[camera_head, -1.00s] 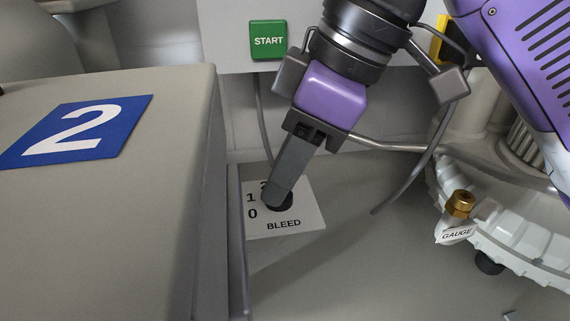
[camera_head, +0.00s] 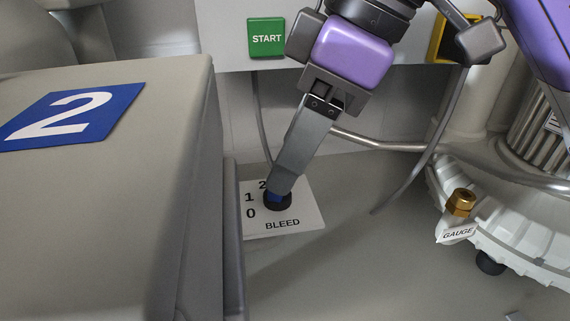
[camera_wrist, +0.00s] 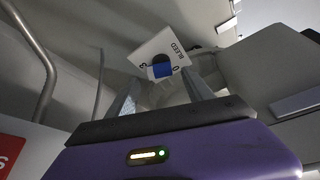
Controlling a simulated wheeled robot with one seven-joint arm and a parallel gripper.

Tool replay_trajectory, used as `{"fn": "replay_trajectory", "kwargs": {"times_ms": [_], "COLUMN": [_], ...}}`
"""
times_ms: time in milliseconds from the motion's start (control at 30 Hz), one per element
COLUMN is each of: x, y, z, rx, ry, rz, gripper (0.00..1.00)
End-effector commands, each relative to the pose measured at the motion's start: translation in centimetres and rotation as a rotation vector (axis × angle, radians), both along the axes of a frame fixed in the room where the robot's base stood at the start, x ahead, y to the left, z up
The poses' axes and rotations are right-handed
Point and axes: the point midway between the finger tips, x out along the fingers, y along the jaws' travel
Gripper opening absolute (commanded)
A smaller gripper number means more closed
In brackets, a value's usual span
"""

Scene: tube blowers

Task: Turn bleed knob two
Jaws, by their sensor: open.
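The bleed knob (camera_head: 278,204), with a blue part on a dark round base, sits on a white BLEED plate (camera_head: 310,210) marked 0, 1 and 2. My gripper (camera_head: 284,188) reaches down to it from the upper right, fingertips at the knob, partly covering it. In the wrist view the blue knob (camera_wrist: 162,70) shows between and just beyond the two spread fingers of my gripper (camera_wrist: 160,86). My gripper is open. I cannot tell whether a finger touches the knob. The knob's exact pointing is hard to read.
A grey cabinet with a blue number 2 sign (camera_head: 66,117) stands close on the left. A green START button (camera_head: 266,38) is on the back panel. A brass fitting (camera_head: 461,202) with a GAUGE tag sits on a white ribbed rim at right. The floor between is clear.

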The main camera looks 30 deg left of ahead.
Motion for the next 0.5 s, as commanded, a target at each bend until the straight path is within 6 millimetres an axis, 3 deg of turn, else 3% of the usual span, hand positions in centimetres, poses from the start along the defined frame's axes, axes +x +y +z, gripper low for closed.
{"fn": "replay_trajectory", "kwargs": {"times_ms": [200,500], "x": [0.4,0.5], "y": [-1.3,-1.8], "z": [3.1,4.4], "rx": [-0.001,0.0], "ry": [-0.002,0.001], "rz": [-0.002,0.0], "gripper": [0.6,0.6]}}
